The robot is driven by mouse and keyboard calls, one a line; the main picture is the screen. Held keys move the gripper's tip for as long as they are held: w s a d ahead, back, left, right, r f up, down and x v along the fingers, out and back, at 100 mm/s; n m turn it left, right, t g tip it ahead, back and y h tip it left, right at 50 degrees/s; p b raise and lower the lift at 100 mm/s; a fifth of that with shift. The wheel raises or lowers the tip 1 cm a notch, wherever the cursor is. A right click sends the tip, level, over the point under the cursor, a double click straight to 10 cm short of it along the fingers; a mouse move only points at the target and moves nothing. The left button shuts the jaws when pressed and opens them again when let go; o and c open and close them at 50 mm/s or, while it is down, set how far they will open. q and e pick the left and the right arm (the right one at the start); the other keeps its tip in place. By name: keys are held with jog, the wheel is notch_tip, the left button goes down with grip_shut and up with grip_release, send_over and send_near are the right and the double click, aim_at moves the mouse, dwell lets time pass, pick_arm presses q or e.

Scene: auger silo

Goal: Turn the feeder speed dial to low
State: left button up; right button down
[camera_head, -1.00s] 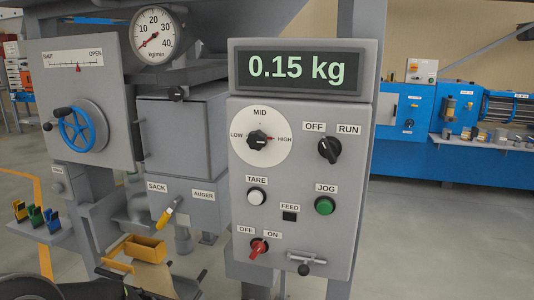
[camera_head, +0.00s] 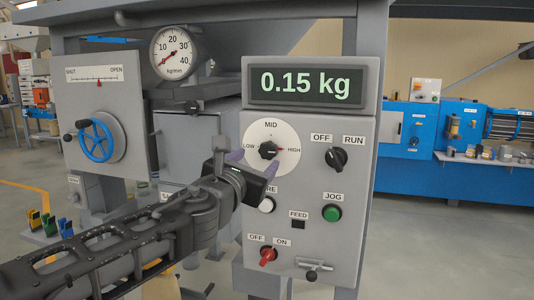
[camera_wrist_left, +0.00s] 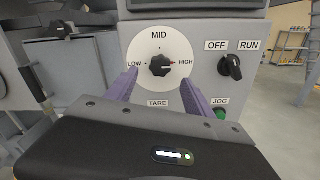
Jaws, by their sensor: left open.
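The feeder speed dial (camera_head: 268,150) is a black knob on a white round plate marked LOW, MID and HIGH. My left gripper (camera_head: 253,163) is in front of the panel, just below and left of the knob. In the left wrist view the dial (camera_wrist_left: 161,65) lies ahead between the two purple fingers of the left gripper (camera_wrist_left: 160,85), which are apart with nothing between them. I cannot tell whether they touch the plate. The right gripper is not in view.
The display (camera_head: 306,86) above reads 0.15 kg. The OFF/RUN switch (camera_head: 336,158), green JOG button (camera_head: 332,213), white TARE button (camera_head: 266,205) and red OFF/ON switch (camera_head: 267,255) share the panel. A blue handwheel (camera_head: 95,140) is at the left.

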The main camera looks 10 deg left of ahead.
aim_at(267, 152)
pick_arm(q)
jog(key=shift+w, duration=0.1)
jog(key=w, duration=0.7)
jog(key=shift+w+d+p, duration=0.25)
jog(key=shift+w+p, duration=0.1)
grip_shut()
dwell(0.4)
